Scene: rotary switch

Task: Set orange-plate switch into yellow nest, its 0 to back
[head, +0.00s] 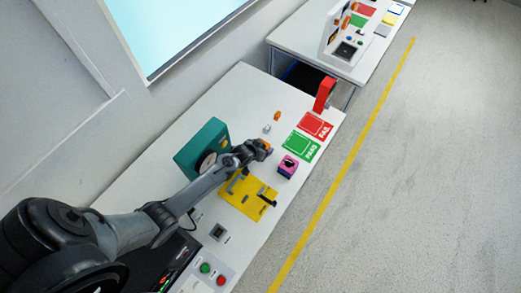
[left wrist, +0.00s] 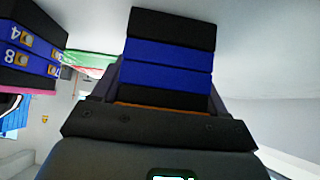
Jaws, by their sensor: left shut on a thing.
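My left gripper (head: 262,148) is shut on the orange-plate switch (head: 265,145), held up beyond the far end of the yellow nest. In the left wrist view the held switch (left wrist: 170,60) shows black and blue layers, with a thin orange edge by the fingers. Its 0 mark cannot be made out. The yellow nest (head: 236,201) is a flat plate with dark fittings, partly behind my left arm. My right gripper is out of view.
A pink-plate switch (head: 288,166) stands right of the nest; its numbered side shows in the left wrist view (left wrist: 28,62). Green PASS (head: 300,146) and red FAIL (head: 315,125) cards lie beyond. A teal instrument (head: 203,142) stands behind. Red and green buttons (head: 213,274) are in front.

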